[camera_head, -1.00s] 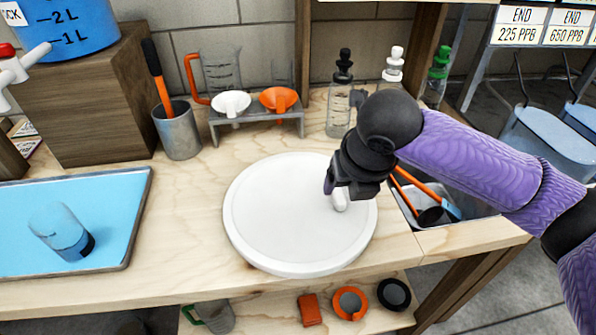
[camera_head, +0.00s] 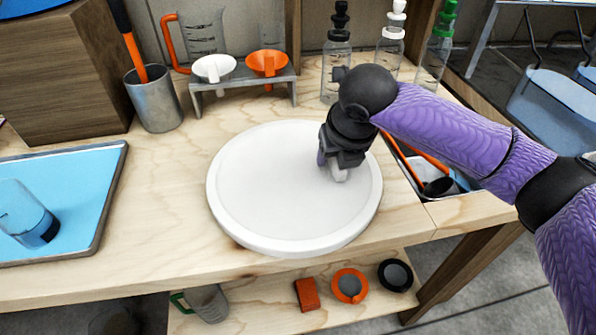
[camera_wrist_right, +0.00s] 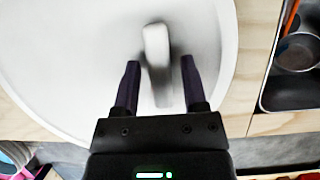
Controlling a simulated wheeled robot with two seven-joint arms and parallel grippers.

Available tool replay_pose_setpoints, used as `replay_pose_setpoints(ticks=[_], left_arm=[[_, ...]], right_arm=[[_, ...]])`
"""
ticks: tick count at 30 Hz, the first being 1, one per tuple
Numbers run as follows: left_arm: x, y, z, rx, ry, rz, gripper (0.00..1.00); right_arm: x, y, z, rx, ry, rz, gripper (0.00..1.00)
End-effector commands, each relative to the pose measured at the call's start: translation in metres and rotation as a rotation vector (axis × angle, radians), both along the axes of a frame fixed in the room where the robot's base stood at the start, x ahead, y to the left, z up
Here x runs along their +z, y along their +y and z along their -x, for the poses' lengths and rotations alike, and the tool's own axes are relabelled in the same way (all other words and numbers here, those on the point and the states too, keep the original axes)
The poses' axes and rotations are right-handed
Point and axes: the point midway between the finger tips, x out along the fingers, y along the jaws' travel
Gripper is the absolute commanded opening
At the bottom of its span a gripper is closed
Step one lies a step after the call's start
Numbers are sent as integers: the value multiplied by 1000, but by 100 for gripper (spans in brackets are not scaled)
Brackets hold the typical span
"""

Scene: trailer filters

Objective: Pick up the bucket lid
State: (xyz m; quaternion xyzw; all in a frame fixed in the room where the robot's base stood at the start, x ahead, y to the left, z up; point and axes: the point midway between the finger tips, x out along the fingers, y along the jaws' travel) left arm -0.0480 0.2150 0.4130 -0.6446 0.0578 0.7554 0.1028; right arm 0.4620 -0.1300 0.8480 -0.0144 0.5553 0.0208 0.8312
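The bucket lid (camera_head: 270,195) is a large white round disc lying flat on the wooden workbench. A small white handle (camera_head: 338,173) stands up from it, partly hidden by my right gripper in the head view. My right gripper (camera_head: 333,172) is over the right part of the lid, pointing down. In the right wrist view the lid (camera_wrist_right: 60,50) fills much of the picture. The right fingers (camera_wrist_right: 158,82) are open, one on each side of the white handle (camera_wrist_right: 158,60), with gaps visible. My left gripper is not in view.
A blue tray (camera_head: 75,180) with a clear bottle lies at the left. A metal cup (camera_head: 153,98), a funnel rack (camera_head: 243,82) and bottles (camera_head: 336,60) stand behind. A bin with tools (camera_head: 437,182) is to the right. A lower shelf holds small parts.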

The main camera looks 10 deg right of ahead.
Motion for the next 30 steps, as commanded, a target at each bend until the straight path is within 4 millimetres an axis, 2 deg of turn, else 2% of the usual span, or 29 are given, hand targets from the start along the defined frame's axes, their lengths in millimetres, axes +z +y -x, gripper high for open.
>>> replay_pose_setpoints(ticks=[1, 7, 19, 22, 27, 30], left_arm=[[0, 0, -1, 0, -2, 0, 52], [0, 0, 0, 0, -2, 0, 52], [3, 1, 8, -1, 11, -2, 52], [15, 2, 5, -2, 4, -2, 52], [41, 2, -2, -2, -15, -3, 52], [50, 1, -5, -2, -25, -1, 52]], right_arm=[[0, 0, 0, 0, 0, 0, 43], [0, 0, 0, 0, 0, 0, 1], [3, 0, 0, -1, -1, 0, 0], [23, 0, 0, -1, -6, -1, 0], [73, 0, 0, -2, -7, -1, 0], [92, 0, 0, -3, -5, 0, 0]])
